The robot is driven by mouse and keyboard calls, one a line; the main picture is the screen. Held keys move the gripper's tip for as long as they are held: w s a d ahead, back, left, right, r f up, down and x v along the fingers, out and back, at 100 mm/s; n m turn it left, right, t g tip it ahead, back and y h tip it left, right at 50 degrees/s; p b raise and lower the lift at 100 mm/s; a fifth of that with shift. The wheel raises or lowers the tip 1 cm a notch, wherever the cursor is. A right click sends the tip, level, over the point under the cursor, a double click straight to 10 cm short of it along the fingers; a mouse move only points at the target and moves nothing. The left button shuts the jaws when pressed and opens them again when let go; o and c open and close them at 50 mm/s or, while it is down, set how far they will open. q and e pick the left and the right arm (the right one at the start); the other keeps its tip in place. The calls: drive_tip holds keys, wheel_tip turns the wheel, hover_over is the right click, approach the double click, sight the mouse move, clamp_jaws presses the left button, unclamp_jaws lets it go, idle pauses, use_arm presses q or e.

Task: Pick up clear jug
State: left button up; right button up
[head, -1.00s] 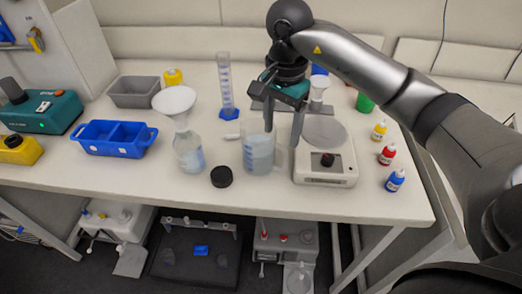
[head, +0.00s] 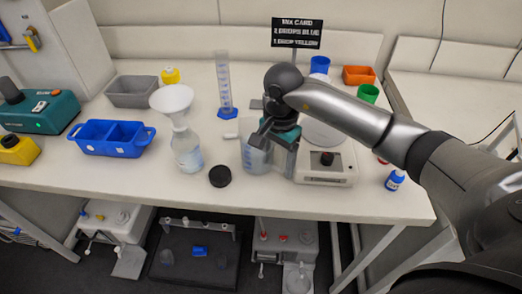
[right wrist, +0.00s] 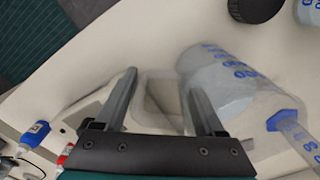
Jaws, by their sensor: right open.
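The clear jug (head: 254,160), with blue markings, stands upright on the bench left of the white scale. My right gripper (head: 274,158) is lowered at the jug's right side, and hides part of its rim and right side. In the right wrist view the jug body (right wrist: 228,82) lies right of the fingers. A pale loop that looks like the jug's handle (right wrist: 163,80) shows between the open fingers. I cannot tell whether either finger touches it. My left gripper is not in view.
The white scale (head: 326,176) stands close on the right. A black cap (head: 220,176) and a bottle with a funnel (head: 187,150) stand left of the jug. A measuring cylinder (head: 224,85) is behind. A blue-capped bottle (head: 395,180) is near the right edge.

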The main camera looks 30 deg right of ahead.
clamp_jaws()
idle(0.4)
drive_tip(key=shift+r, duration=0.1)
